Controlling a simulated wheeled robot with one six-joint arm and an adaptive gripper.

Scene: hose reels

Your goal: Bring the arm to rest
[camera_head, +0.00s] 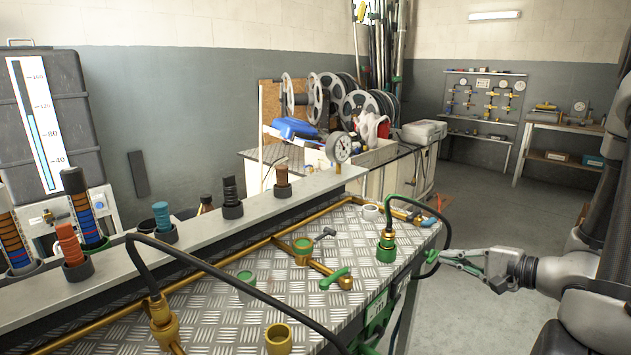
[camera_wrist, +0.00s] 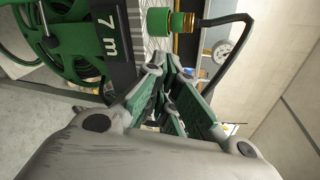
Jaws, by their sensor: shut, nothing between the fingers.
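My gripper (camera_head: 438,256) is at the right of the head view, beside the right edge of the metal-plated bench (camera_head: 215,310). Its fingers point left toward the bench. In the wrist view my gripper (camera_wrist: 163,65) has its fingers brought together, with nothing between them. A green and brass hose connector (camera_head: 387,245) stands upright on the bench corner, left of the fingertips and apart from them. It also shows in the wrist view (camera_wrist: 160,21), just beyond the fingertips. My arm comes in from the right edge of the head view.
A black hose (camera_head: 440,225) loops from the connector past the bench edge near my fingers. A green hose reel (camera_wrist: 70,45) marked "7 m" sits close at the left in the wrist view. A pressure gauge (camera_head: 340,148) stands behind. The floor (camera_head: 480,205) beyond is clear.

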